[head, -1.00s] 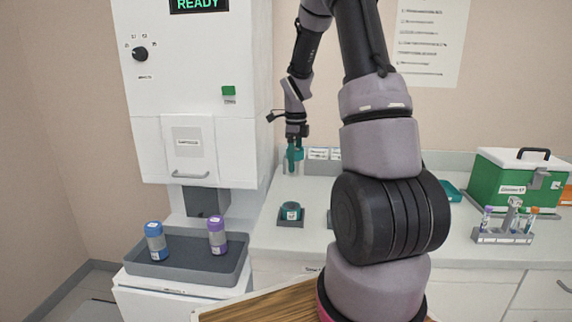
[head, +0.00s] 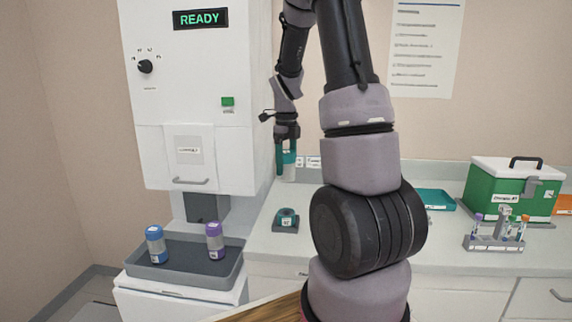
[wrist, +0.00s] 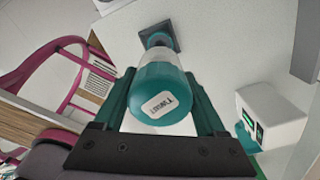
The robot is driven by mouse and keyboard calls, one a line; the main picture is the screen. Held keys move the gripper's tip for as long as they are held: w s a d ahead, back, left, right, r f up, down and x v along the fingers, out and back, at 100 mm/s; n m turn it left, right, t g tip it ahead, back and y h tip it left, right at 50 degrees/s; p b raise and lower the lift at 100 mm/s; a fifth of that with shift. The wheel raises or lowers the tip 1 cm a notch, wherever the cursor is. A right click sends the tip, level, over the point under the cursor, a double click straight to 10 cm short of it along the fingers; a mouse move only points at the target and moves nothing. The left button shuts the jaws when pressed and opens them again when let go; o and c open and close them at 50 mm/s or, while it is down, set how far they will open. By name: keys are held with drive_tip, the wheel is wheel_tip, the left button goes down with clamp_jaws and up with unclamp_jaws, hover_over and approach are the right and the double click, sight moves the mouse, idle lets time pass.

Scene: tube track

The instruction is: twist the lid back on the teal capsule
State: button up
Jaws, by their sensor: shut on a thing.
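My gripper (head: 287,148) hangs over the counter, fingers pointing down, shut on a teal-topped piece with a pale, clear-looking body (head: 289,164), which I take for the capsule's lid part. In the wrist view its teal top (wrist: 164,94), with a white label, sits between the two teal fingers (wrist: 165,100). The other teal part (head: 286,215) of the capsule sits in a dark square holder (head: 285,229) on the counter, below and apart from the held piece. In the wrist view it is partly hidden behind the held piece, over the dark holder (wrist: 171,31).
A white machine (head: 175,100) reading READY stands left, above a grey tray (head: 185,275) with a blue capsule (head: 156,245) and a purple capsule (head: 215,240). At right are a green case (head: 510,190) and a tube rack (head: 494,242). My arm hides the counter's middle.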

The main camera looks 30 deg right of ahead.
sight(286, 178)
drive_tip(key=n, duration=0.7)
drive_tip(key=shift+d, duration=0.1)
drive_tip(key=n, duration=0.7)
drive_tip(key=shift+f+n, duration=0.1)
drive_tip(key=shift+n, duration=0.3)
drive_tip(key=shift+f, duration=1.4)
drive_tip(key=shift+f, duration=0.3)
drive_tip(key=shift+f, duration=0.6)
drive_tip(key=shift+f, duration=0.2)
drive_tip(key=shift+f, duration=2.75)
drive_tip(key=shift+f, duration=0.55)
